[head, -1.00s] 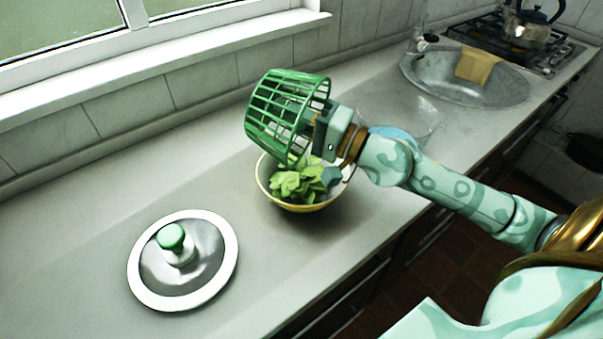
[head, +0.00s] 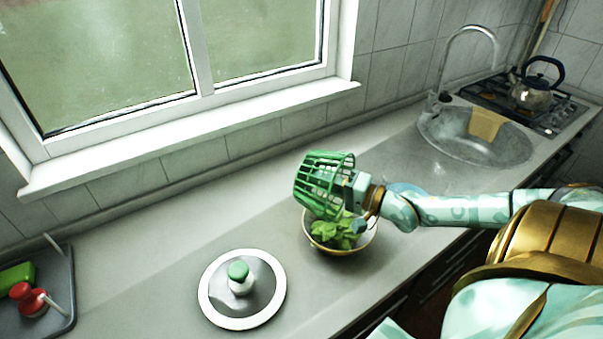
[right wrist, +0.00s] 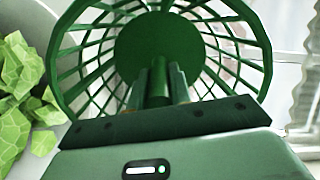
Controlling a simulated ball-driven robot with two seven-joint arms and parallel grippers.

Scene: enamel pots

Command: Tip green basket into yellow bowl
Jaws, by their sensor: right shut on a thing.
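The green basket (head: 322,184), an openwork cage, is tilted on its side above the yellow bowl (head: 350,252). My right gripper (head: 350,188) is shut on it from the right. In the right wrist view, the fingers (right wrist: 158,86) are closed about a green post in the middle of the basket (right wrist: 262,50), and I see no leaves inside. Green leaves (head: 335,232) lie in the bowl under the basket; they also show at the left of the right wrist view (right wrist: 18,90). The basket and forearm hide part of the bowl's rim. My left gripper is not in view.
A round lid with a green knob (head: 240,272) lies on the counter left of the bowl. A grey tray (head: 62,270) with red and green items is at the far left. A sink (head: 470,145) and kettle (head: 535,95) are at the back right. The window wall bounds the back.

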